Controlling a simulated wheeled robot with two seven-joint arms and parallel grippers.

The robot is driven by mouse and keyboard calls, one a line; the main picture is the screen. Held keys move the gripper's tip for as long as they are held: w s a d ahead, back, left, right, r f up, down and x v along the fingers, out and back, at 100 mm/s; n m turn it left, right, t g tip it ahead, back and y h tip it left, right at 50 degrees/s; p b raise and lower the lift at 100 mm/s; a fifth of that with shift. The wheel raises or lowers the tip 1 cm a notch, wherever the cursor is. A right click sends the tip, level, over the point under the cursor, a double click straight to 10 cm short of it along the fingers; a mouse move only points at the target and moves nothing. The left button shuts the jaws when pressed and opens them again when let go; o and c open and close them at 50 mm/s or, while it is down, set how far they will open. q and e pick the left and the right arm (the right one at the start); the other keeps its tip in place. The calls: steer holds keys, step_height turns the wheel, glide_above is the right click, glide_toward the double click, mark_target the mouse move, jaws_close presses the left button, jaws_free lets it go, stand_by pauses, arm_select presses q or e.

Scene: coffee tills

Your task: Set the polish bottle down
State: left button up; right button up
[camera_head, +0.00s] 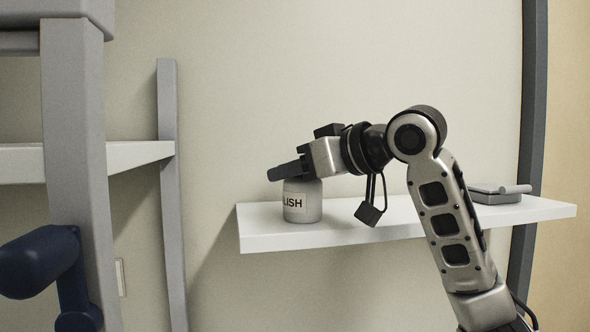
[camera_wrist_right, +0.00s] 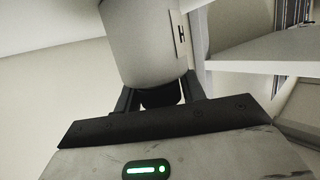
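The polish bottle (camera_head: 302,203) is a light grey, upright cylinder with a white label reading "LISH". It is at the left end of the white shelf (camera_head: 390,229), and its base appears to be at the shelf's surface. My right gripper (camera_head: 290,172) reaches over it from the right, with its dark fingers at the bottle's top. In the right wrist view the bottle's body (camera_wrist_right: 145,40) fills the upper middle, and the fingers (camera_wrist_right: 160,92) close in on both sides of its dark narrow end. My left gripper is not in view.
A flat grey device (camera_head: 497,194) lies at the shelf's right end. The shelf between it and the bottle is bare. A grey post (camera_head: 75,150) and another pale shelf (camera_head: 90,157) stand at the left. A dark blue rounded part (camera_head: 40,262) is at lower left.

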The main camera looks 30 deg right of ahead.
steer(key=o, duration=0.4)
steer(key=shift+r, duration=0.2)
arm_select(q)
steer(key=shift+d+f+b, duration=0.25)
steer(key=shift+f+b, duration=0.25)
steer(key=shift+b, duration=0.65)
arm_select(e)
steer(key=v, duration=1.2)
